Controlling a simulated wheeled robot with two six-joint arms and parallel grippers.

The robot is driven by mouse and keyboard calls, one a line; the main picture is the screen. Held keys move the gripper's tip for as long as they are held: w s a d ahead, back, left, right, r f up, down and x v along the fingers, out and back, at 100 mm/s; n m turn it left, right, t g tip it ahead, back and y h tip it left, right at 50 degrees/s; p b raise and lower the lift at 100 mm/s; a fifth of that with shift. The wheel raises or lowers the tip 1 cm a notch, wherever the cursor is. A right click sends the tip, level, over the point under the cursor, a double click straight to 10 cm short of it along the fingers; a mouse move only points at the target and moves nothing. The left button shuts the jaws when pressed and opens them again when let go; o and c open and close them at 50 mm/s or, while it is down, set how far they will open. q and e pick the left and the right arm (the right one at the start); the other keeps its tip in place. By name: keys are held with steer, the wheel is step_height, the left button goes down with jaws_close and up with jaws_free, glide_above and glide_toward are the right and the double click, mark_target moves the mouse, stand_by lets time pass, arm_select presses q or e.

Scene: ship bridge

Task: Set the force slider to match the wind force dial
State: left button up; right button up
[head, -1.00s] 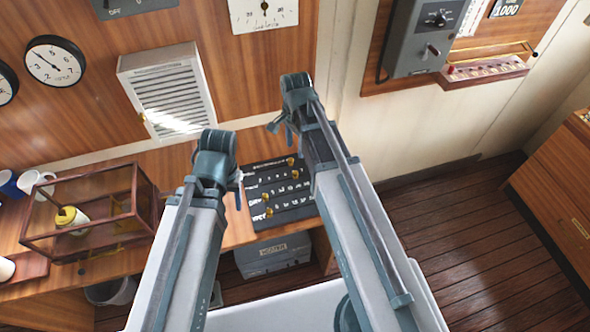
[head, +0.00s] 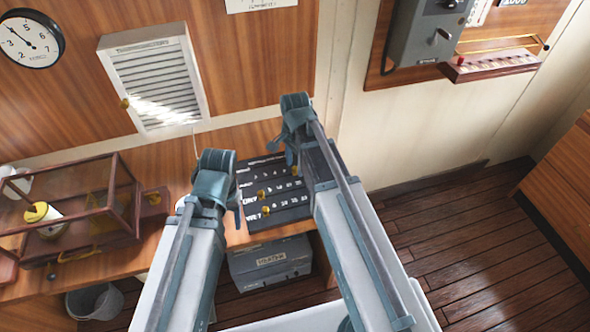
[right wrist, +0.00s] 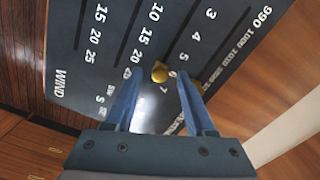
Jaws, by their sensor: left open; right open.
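The dark slider board (head: 282,214) lies on the wooden desk in the head view, with brass knobs on its rows. In the right wrist view the board (right wrist: 100,60) shows several number scales. A brass knob (right wrist: 160,72) sits beside the scale with 3, 4, 5 and 7. My right gripper (right wrist: 158,80) is open, its fingertips on either side of this knob; contact is unclear. A second knob (right wrist: 196,87) is partly behind a finger. My left gripper (head: 237,205) is open at the board's left edge. A round white dial (head: 32,38) shows at top left; its title and exact reading are unclear.
A glass-sided wooden case (head: 75,200) stands left of the board. A white louvred vent (head: 150,80) is on the wall behind. A grey box (head: 270,262) sits under the desk. The floor at right (head: 450,230) is clear.

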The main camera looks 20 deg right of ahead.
jaws_close()
stand_by(0.3)
stand_by(1.2)
